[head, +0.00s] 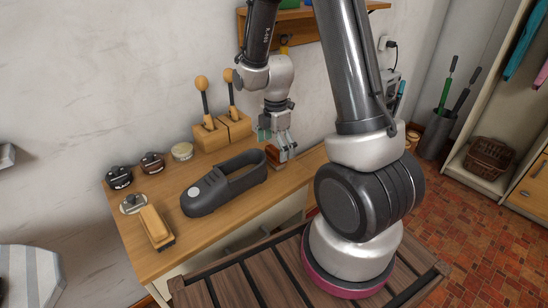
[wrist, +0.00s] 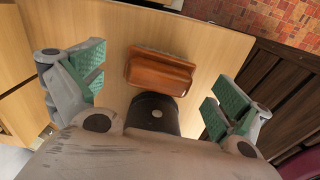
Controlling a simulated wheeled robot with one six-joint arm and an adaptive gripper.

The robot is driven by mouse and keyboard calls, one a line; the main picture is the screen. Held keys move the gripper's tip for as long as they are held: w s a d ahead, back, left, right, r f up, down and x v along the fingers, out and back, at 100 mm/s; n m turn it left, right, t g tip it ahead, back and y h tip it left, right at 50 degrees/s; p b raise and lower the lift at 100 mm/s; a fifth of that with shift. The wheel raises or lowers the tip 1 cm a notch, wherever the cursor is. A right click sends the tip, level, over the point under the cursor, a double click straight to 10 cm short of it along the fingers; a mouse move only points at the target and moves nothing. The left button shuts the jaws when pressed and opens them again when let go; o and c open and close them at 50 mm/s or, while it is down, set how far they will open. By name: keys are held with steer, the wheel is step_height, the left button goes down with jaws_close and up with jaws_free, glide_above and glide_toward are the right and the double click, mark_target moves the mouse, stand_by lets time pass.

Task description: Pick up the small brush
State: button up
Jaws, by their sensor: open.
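The small brush is a reddish-brown wooden block (wrist: 160,72) on the light wooden bench top in the wrist view. It lies between my two green-padded fingers, with clear space on both sides. In the head view only part of the brown brush (head: 281,162) shows, under my fingertips. My gripper (head: 284,147) is open, pointing down over it near the back right of the bench. Nothing is held. The bristles are mostly hidden from above.
A dark grey shoe-shaped object (head: 207,196) lies left of my gripper. A larger tan brush (head: 155,227) lies at front left. Several tins (head: 152,162) stand at back left. A wooden block with knobbed levers (head: 210,136) stands behind, near the wall.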

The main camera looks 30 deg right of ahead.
mark_target(275, 149)
steer(key=shift+f, duration=0.8)
steer(key=c, duration=1.2)
steer(key=shift+s, duration=0.1)
step_height(275, 149, up, 9)
steer(key=shift+r, duration=0.1)
steer(key=c, duration=0.4)
steer(key=shift+o, duration=0.2)
steer(key=shift+r, duration=0.45)
steer(key=o, duration=0.5)
steer(key=shift+c, duration=0.7)
